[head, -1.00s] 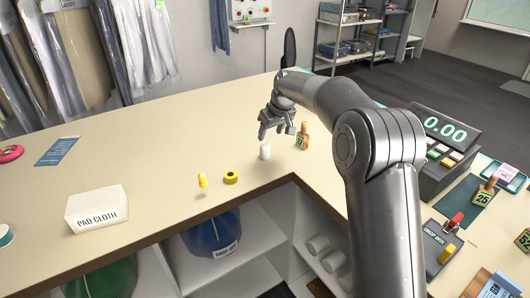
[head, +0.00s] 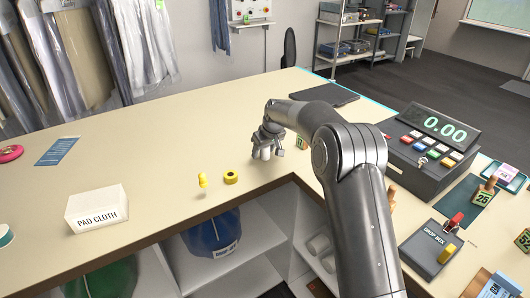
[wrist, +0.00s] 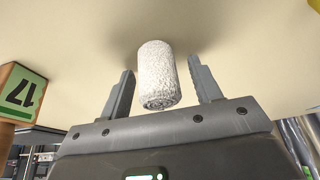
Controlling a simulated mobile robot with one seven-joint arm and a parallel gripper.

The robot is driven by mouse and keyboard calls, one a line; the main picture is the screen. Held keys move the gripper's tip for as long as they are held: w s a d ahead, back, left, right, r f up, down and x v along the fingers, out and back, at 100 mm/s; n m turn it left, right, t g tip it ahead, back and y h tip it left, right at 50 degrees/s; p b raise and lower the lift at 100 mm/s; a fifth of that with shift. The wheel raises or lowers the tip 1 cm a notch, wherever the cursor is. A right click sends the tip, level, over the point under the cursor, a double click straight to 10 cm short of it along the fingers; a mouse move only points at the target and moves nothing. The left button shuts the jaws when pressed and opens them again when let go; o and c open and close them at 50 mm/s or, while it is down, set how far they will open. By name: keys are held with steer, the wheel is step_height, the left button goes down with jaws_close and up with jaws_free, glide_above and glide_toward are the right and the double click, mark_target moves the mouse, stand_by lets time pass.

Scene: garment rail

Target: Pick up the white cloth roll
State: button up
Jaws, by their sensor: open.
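The white cloth roll (wrist: 157,75) stands on the counter in the wrist view, between the two open fingers of my gripper (wrist: 160,88). A gap shows on each side of the roll, so the fingers do not appear to touch it. In the head view my gripper (head: 266,154) is low over the counter near its front inner edge. The roll is mostly hidden there by the fingers.
A stamp with a green 17 label (wrist: 20,92) stands close on the left in the wrist view. The pad cloth box (head: 97,208) is farther left. The cash register (head: 425,150) is at right.

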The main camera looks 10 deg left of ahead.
steer(key=shift+c, duration=0.4)
steer(key=c, duration=1)
steer(key=shift+o, duration=0.2)
steer(key=shift+r, duration=0.2)
